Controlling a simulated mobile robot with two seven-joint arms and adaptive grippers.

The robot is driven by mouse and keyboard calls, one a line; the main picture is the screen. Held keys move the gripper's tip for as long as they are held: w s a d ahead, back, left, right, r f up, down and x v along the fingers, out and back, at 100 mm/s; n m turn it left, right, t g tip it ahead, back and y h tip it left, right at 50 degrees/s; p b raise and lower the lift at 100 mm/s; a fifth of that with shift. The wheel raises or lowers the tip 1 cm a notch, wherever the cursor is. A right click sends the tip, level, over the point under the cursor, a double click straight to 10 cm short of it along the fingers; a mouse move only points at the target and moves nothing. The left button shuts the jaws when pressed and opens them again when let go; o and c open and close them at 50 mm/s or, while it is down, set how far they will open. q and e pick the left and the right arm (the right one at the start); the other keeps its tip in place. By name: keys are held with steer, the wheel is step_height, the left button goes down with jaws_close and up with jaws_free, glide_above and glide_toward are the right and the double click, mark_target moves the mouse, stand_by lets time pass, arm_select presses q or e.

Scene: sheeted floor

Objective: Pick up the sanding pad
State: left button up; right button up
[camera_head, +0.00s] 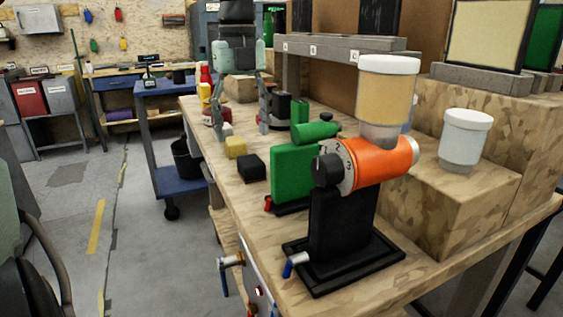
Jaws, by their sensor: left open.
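A small yellow block (235,147) and a small black block (251,168) lie close together near the left edge of the workbench. Either could be the sanding pad; I cannot tell which. My left gripper (241,127) points down over the bench with its two fingers spread wide, just behind the yellow block. It is open, with no object visibly held. A small pale item (225,130) shows near its left finger. My right gripper is not in view.
The wooden workbench (425,268) carries an orange-and-black machine (378,163) with a tan hopper, and a green box (293,172) beside the black block. A white-lidded jar (465,140) stands on a raised block. A blue cart (165,100) stands left.

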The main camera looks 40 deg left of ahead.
mark_target(250, 160)
arm_select(q)
steer(key=shift+w+d+f, duration=0.1)
steer(key=shift+w+f, duration=0.05)
steer(key=shift+w, duration=0.05)
step_height(250, 160, down, 2)
steer(key=shift+s+f, duration=0.1)
steer(key=shift+f, duration=0.15)
steer(key=f, duration=0.5)
steer(key=shift+w+d, duration=0.25)
steer(key=shift+d, duration=0.15)
steer(key=c, duration=1.3)
steer(key=shift+o, duration=0.2)
steer(key=shift+r, duration=0.15)
steer(key=shift+r, duration=0.6)
step_height(250, 160, up, 3)
steer(key=shift+f, duration=0.15)
steer(key=s+a+r, duration=0.3)
steer(key=a+r, duration=0.4)
steer(key=a, duration=0.4)
steer(key=shift+s, duration=0.25)
